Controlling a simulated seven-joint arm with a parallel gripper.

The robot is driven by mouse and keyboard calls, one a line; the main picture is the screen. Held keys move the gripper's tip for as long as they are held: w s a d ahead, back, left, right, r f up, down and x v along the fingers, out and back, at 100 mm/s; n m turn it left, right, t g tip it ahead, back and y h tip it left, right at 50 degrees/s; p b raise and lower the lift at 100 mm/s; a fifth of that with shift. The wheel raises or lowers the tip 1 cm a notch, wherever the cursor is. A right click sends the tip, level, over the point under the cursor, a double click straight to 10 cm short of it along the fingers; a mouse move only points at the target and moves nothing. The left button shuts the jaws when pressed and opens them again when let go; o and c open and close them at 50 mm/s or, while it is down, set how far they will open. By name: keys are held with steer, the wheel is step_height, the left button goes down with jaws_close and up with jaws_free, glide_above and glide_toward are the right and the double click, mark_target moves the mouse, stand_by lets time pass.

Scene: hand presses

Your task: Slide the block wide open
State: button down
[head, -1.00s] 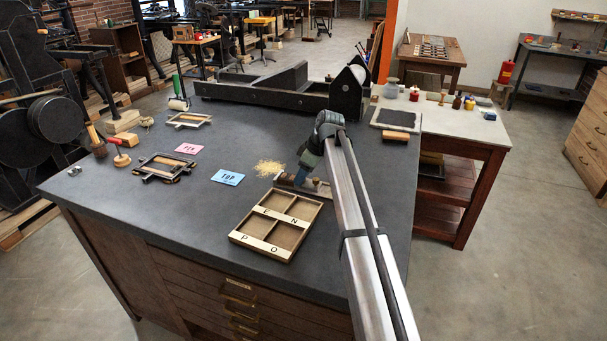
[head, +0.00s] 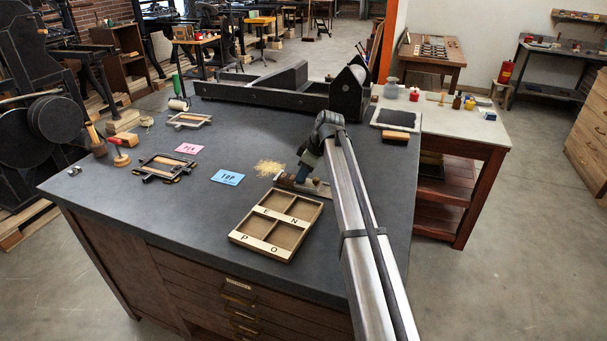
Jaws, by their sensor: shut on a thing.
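A small brown wooden device (head: 286,181) lies on the dark bench top, just behind the divided tray. It seems to have a block on a pale base (head: 322,189), whose right end shows beside my arm. My gripper (head: 300,179) points down at it and is shut on part of it. The fingertips and the exact part held are too small and too covered by my wrist to make out. I cannot tell how far the block is slid.
A wooden tray with lettered compartments (head: 239,237) sits close in front. Wood shavings (head: 269,168) lie left of the device. A blue TOP card (head: 228,177), a pink card (head: 189,148) and a small clamp frame (head: 163,168) lie further left. A large black press bed (head: 262,95) closes off the back.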

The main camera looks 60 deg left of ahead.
steer(key=w+d, duration=0.7)
steer(key=shift+w+d, duration=0.15)
steer(key=shift+d, duration=0.15)
steer(key=c, duration=1)
jaws_free()
steer(key=shift+o, duration=0.2)
steer(key=v, duration=1.3)
steer(key=shift+r, duration=0.45)
